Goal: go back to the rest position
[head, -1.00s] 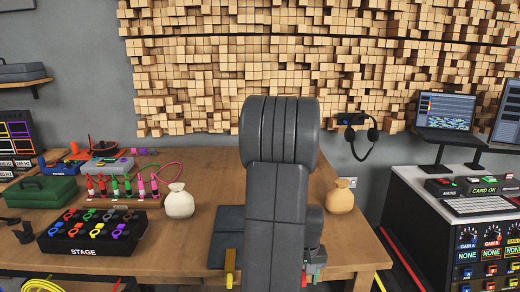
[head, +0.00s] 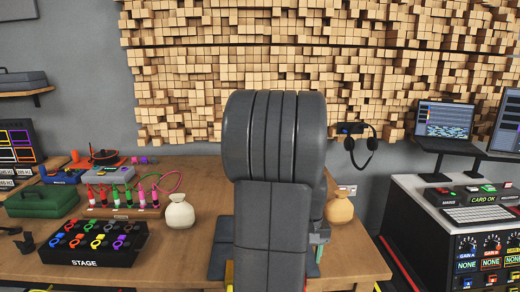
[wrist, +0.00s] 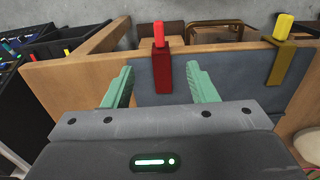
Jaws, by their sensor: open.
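I cannot tell how far the fingertips are from the red holder.
The wooden table (head: 345,262) holds a black STAGE box (head: 85,245), a cream bag (head: 179,213), a tan bag (head: 339,208) and a green case (head: 42,202). A headset (head: 361,148) hangs on the wall. A black equipment cabinet (head: 425,225) stands on the right.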

